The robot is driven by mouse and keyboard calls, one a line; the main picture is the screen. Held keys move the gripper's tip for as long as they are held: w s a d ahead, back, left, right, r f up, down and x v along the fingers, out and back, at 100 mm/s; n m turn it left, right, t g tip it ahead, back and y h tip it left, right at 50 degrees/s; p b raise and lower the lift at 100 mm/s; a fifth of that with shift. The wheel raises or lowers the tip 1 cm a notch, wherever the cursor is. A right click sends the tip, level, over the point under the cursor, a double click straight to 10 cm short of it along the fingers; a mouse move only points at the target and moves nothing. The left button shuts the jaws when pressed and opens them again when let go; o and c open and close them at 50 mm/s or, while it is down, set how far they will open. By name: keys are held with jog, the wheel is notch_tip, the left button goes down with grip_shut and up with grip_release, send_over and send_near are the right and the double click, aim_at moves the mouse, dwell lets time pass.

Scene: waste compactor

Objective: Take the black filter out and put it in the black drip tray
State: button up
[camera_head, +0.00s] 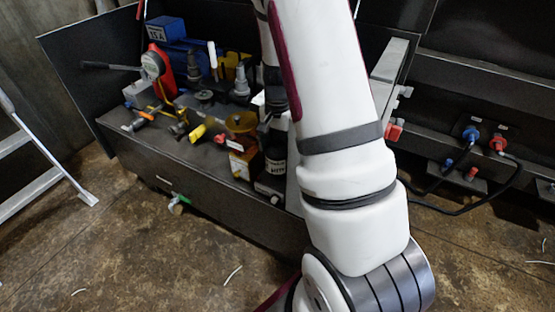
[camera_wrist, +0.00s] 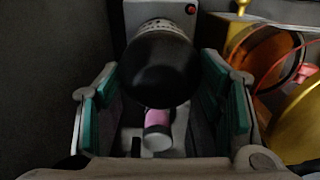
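The black filter (camera_wrist: 158,68) shows in the wrist view as a dark rounded cylinder with a pale, marked band at its upper end, below a grey block. My gripper (camera_wrist: 160,78) is open, with one teal-padded finger on each side of the filter. Narrow gaps seem to show between the pads and the filter, but the picture is too dark to be sure about contact. In the head view my white arm hides most of the gripper area, and I cannot make out the filter surely. I cannot identify the black drip tray in either view.
A pink-banded cylinder (camera_wrist: 157,128) lies below the filter. Amber and yellow parts (camera_wrist: 268,55) stand close right of my gripper. A dark bench (camera_head: 205,185) holds a red device (camera_head: 163,70), a blue box (camera_head: 166,28) and several fittings. A ladder (camera_head: 35,180) stands left.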

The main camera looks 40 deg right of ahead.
jog(key=o, duration=0.5)
jog(key=c, duration=0.5)
jog(key=n+b, duration=0.1)
jog(key=n, duration=0.4)
jog(key=shift+w, duration=0.1)
jog(key=shift+n, duration=0.3)
jog(key=shift+n, duration=0.5)
jog(key=n, duration=0.3)
jog(key=shift+n+b, duration=0.3)
jog(key=shift+n, duration=0.1)
